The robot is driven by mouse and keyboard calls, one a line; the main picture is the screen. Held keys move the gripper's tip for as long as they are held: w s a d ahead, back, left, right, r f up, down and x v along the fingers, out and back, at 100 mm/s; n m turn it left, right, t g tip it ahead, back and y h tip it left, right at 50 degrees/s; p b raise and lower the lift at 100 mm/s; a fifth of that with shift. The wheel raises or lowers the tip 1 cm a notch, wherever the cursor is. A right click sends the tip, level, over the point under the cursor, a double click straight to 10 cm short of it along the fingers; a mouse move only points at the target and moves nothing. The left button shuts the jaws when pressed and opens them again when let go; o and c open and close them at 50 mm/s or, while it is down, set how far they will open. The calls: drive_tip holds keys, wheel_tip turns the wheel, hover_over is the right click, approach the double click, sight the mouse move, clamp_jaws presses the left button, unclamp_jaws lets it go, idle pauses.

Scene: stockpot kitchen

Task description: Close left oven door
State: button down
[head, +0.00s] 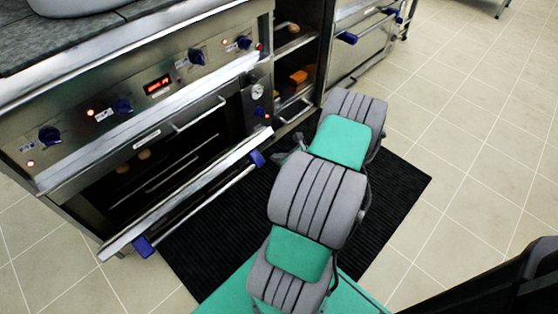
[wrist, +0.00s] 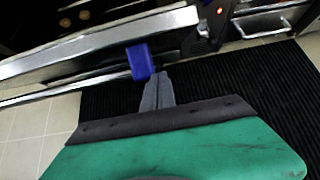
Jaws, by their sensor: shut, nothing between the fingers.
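The left oven door (head: 185,196) hangs open at the front of the steel stove, tilted outward, with the dark oven cavity showing behind it. Its bar handle (head: 205,203) has blue end brackets. The right-hand bracket (head: 257,158) also shows in the wrist view (wrist: 140,62). My gripper (head: 284,157) is beside the right end of the door, largely hidden by my arm in the head view. In the wrist view its fingers (wrist: 157,92) are together and empty, close to the blue bracket. I cannot tell whether they touch it.
A black ribbed mat (head: 400,178) lies on the tiled floor under my arm. An open shelf compartment (head: 293,75) with an orange item stands right of the oven. Another oven front (head: 357,45) with a blue-ended handle is farther right.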

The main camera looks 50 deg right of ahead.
drive_tip(key=w+b, duration=0.2)
drive_tip(key=w, duration=0.5)
drive_tip(key=shift+w+f, duration=0.2)
drive_tip(key=shift+f, duration=0.25)
